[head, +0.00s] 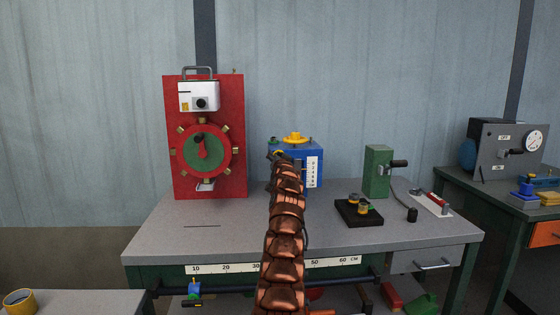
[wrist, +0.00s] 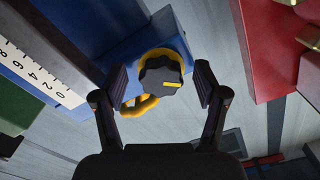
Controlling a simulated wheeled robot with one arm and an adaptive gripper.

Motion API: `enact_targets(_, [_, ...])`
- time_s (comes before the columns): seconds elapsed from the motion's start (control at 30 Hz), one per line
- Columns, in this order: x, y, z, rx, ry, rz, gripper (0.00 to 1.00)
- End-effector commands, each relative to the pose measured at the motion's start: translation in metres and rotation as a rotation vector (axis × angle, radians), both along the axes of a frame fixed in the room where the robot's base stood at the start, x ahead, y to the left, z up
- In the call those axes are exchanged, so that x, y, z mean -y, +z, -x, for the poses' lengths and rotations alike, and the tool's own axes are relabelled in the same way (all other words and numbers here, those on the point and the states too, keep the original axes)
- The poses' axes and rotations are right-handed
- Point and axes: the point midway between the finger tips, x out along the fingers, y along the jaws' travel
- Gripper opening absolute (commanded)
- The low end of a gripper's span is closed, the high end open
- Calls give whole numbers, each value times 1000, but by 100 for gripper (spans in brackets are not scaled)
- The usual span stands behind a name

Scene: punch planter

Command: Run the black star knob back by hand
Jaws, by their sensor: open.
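The black star knob (wrist: 161,72) has a yellow mark on its face and shows in the wrist view in front of the blue box (wrist: 140,45). A yellow ring-shaped part (wrist: 138,106) shows beside and behind it. My gripper (wrist: 160,84) is open, with one finger on each side of the knob and a visible gap to each. I cannot tell how deep the fingers reach along it. In the head view the blue box (head: 316,153) has a yellow knob (head: 294,138) on top. My arm covers the box's left front, and the black knob cannot be made out there.
A white scale (wrist: 40,72) is on the blue box. The red panel (head: 225,95) stands to its left with a dial wheel and white camera-like box. To the right are a green block (head: 378,170) and black tray (head: 346,217).

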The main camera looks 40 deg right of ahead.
Motion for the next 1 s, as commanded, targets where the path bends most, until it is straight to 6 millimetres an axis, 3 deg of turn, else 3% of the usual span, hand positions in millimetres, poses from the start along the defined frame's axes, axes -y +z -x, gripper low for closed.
enact_targets(0.57, [-17,-1,19,-3,1,4,72])
enact_targets(1.0, [-33,-1,47,-1,-3,2,72])
